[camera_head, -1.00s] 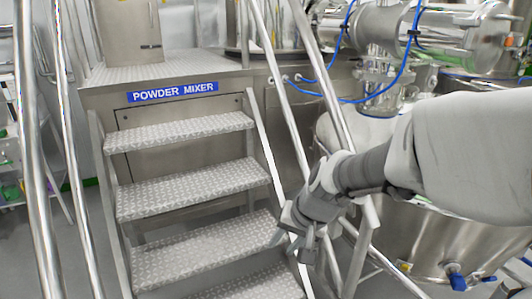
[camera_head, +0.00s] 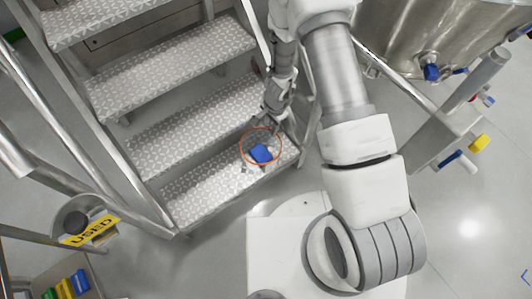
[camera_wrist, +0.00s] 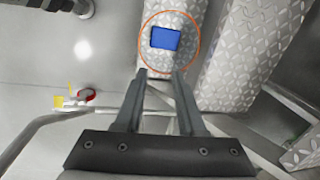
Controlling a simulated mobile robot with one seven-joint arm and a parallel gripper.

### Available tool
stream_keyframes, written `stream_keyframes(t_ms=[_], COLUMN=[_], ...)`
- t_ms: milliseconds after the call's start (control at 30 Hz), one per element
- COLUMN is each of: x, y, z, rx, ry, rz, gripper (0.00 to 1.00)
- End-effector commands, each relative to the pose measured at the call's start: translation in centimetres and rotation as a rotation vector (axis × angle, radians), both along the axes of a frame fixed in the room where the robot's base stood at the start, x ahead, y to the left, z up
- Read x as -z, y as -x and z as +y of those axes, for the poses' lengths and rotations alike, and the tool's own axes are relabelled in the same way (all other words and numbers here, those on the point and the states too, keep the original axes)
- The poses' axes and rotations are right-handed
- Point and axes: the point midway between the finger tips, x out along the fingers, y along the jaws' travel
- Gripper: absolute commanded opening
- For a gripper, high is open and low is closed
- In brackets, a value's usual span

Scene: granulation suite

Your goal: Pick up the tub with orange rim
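The tub with orange rim (camera_head: 243,153) sits on the lowest visible metal step, near its right end. Its wall looks clear, and a blue block (camera_head: 261,153) shows inside it. In the wrist view the orange rim (camera_wrist: 199,45) is a full ring around the blue block (camera_wrist: 166,38). My gripper (camera_head: 265,123) is at the tub's far edge in the head view. In the wrist view my gripper (camera_wrist: 159,73) is open, with its two fingertips apart at the near edge of the rim. Nothing is held. I cannot tell whether the fingers touch the rim.
The patterned metal steps (camera_head: 175,70) rise behind the tub, with a handrail (camera_head: 75,140) on the left. A steel vessel (camera_head: 440,30) stands at upper right. A yellow "USED" sign (camera_head: 90,230) is at lower left. Grey floor at right is mostly clear.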

Motion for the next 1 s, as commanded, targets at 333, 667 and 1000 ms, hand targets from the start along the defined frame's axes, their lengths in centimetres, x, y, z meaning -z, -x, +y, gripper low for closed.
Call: stream_keyframes(t_ms=[333, 667, 1000], x=[7.3, 14.3, 18.6], y=[2.6, 2.3, 2.1], z=[-1.2, -1.1, -0.8], rx=[0.074, 0.076, 0.073], ry=[0.064, 0.063, 0.064], rz=[0.057, 0.059, 0.056], gripper=[0.39, 0.39, 0.39])
